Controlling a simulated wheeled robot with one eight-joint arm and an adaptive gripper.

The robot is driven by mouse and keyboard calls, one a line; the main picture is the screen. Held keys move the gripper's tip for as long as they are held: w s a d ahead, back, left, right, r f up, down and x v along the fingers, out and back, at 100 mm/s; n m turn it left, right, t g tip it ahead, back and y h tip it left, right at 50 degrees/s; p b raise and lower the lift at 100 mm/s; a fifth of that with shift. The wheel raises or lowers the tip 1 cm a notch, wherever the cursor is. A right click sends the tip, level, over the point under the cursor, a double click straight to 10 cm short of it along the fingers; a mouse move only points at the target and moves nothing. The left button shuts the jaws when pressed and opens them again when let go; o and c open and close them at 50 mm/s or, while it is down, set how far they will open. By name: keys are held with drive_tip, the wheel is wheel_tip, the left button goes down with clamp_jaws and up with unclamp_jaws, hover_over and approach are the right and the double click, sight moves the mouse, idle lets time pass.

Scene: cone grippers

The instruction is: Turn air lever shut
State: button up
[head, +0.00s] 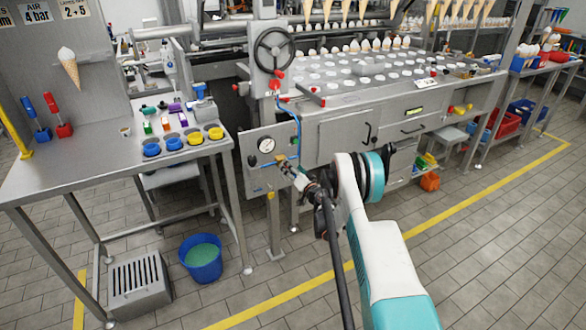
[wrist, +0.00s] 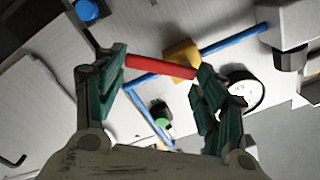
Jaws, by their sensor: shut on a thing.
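The red air lever (wrist: 158,67) sits on a brass valve body (wrist: 183,54) in the wrist view, with blue hose running to either side. My gripper (wrist: 163,72) is shut on the lever, a green-padded finger at each end of it. The lever lies slightly slanted across the picture, nearly across the gap between the fingers. In the head view my gripper (head: 288,170) is at the grey panel (head: 256,178) beneath the gauge (head: 266,145). The lever is too small and covered to make out there. The gauge also shows beside the right finger in the wrist view (wrist: 244,88).
A steel table (head: 85,170) with coloured cups stands left of the panel. A blue bucket (head: 202,258) and a grey crate (head: 138,285) are on the floor. The large machine (head: 350,130) rises behind the panel. A green-ended fitting (wrist: 161,113) lies below the lever.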

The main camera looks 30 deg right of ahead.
drive_tip(key=m, duration=0.3)
drive_tip(key=a+f+m, duration=0.1)
drive_tip(key=m, duration=0.5)
drive_tip(key=shift+s+a+f, duration=0.1)
drive_tip(key=shift+a+f, duration=0.15)
drive_tip(key=shift+f, duration=0.05)
drive_tip(key=shift+a+f+m, duration=0.15)
drive_tip(key=shift+a+m, duration=0.1)
drive_tip(key=shift+m, duration=0.25)
drive_tip(key=shift+a, duration=0.1)
drive_tip(key=o, duration=1.1)
drive_tip(key=shift+c, duration=0.2)
drive_tip(key=shift+s+f, duration=0.1)
drive_tip(key=s+d, duration=0.2)
drive_tip(key=s, duration=0.6)
drive_tip(key=shift+m+h, duration=0.3)
